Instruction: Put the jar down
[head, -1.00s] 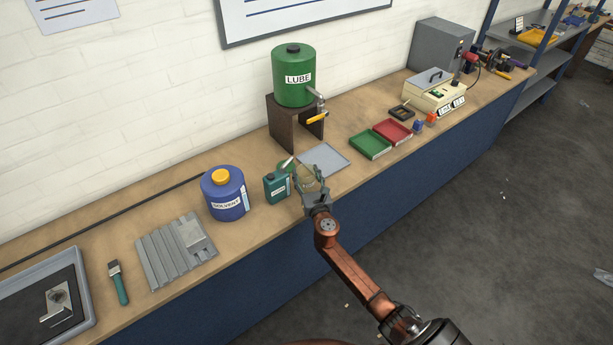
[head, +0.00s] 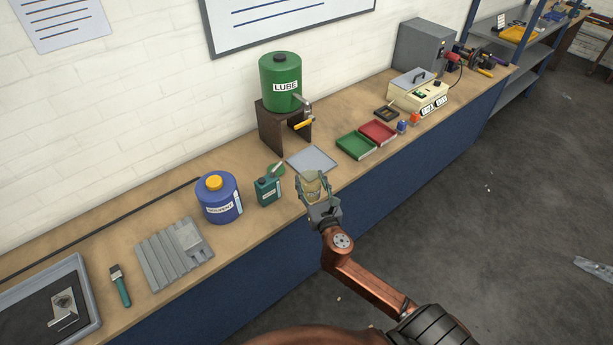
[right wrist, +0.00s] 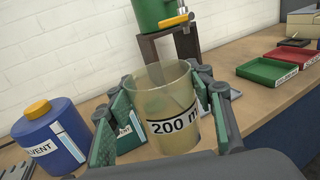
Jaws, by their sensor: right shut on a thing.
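The jar (right wrist: 167,110) is a clear, yellowish open-topped vessel with a "200 m…" label, seen large in the right wrist view. In the head view the jar (head: 312,184) is small, held at the bench's front edge. My right gripper (head: 314,187) is shut on the jar, with a finger on each side of it; the fingers also flank it in the right wrist view (right wrist: 165,115). The jar looks roughly upright. Its base is hidden, so I cannot tell whether it touches the bench (head: 225,247). My left gripper is not in view.
A grey mat (head: 312,159) lies behind the jar, before the green LUBE tank (head: 281,84) on its stand. A teal can (head: 267,190) and blue SOLVENT bottle (head: 218,199) stand left. Green (head: 356,145) and red (head: 378,133) trays lie right.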

